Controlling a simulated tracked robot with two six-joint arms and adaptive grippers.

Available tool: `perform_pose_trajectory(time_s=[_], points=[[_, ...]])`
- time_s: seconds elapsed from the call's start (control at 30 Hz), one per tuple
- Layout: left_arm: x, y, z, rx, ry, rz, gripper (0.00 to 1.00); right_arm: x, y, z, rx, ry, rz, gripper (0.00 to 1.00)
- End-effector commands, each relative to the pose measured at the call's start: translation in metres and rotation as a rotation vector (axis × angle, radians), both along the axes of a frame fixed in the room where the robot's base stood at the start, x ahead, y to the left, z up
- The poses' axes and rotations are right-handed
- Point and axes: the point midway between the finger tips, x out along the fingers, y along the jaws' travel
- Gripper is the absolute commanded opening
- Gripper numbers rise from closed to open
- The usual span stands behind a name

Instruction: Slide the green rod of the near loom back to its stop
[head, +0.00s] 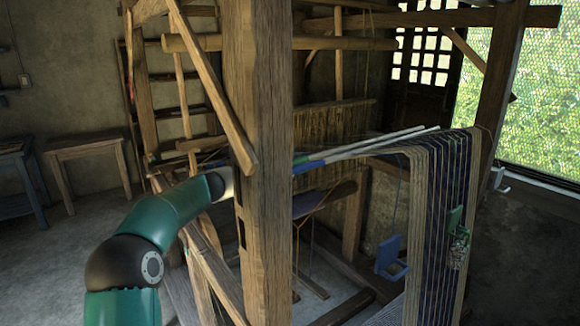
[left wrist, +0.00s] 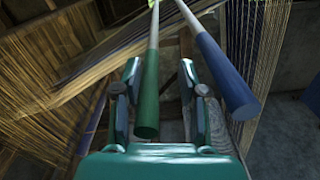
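The green rod (left wrist: 148,95) shows in the left wrist view as a green handle on a pale shaft that runs up and away. Its near end lies between the spread fingers of my left gripper (left wrist: 159,75), closer to the left finger, with a visible gap to the right finger. The fingers look open. A blue-handled rod (left wrist: 225,78) lies to the right, outside the fingers. In the head view, the blue handle (head: 308,166) emerges right of a thick post. My left gripper is hidden behind that post. My right gripper is out of view.
The thick wooden post (head: 259,220) stands close in front of my left arm. A wooden table (head: 88,150) stands at the left wall.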

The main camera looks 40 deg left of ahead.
Motion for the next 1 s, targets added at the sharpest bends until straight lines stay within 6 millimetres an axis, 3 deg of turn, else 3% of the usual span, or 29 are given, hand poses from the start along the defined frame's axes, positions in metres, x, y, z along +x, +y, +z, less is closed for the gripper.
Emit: perform_pose_trajectory(time_s=[0.27,0.43,1.0], points=[[-0.001,0.002,0.000,0.000,0.000,0.003,0.43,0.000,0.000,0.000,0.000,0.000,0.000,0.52],[-0.012,0.006,0.000,0.000,0.001,0.005,0.43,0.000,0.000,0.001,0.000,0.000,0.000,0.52],[-0.106,0.034,-0.002,0.000,0.002,0.005,0.43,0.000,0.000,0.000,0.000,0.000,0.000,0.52]])
